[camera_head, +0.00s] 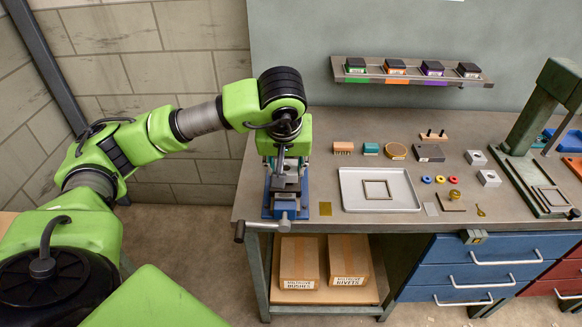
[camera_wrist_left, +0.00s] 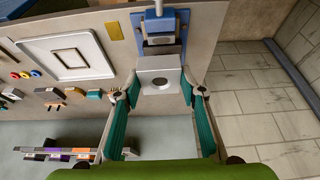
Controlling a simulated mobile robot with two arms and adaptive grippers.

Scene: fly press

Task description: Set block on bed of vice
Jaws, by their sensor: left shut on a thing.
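My left gripper (camera_head: 285,160) is right over the vice (camera_head: 268,210) at the left end of the bench and hides part of it. In the left wrist view, the teal fingers of my left gripper (camera_wrist_left: 160,88) are closed on the sides of a pale grey block (camera_wrist_left: 158,73) with a round dark hole. The blue vice (camera_wrist_left: 160,28) with its grey jaws shows just beyond the block. I cannot tell whether the block touches the vice bed. My right gripper is not in view.
A tray (camera_head: 350,200) with a square frame lies right of the vice. A brass plate (camera_head: 325,209) lies between them. Two similar grey blocks (camera_head: 488,178), several small parts and a green press (camera_head: 545,110) stand further right. A shelf (camera_head: 410,78) hangs behind.

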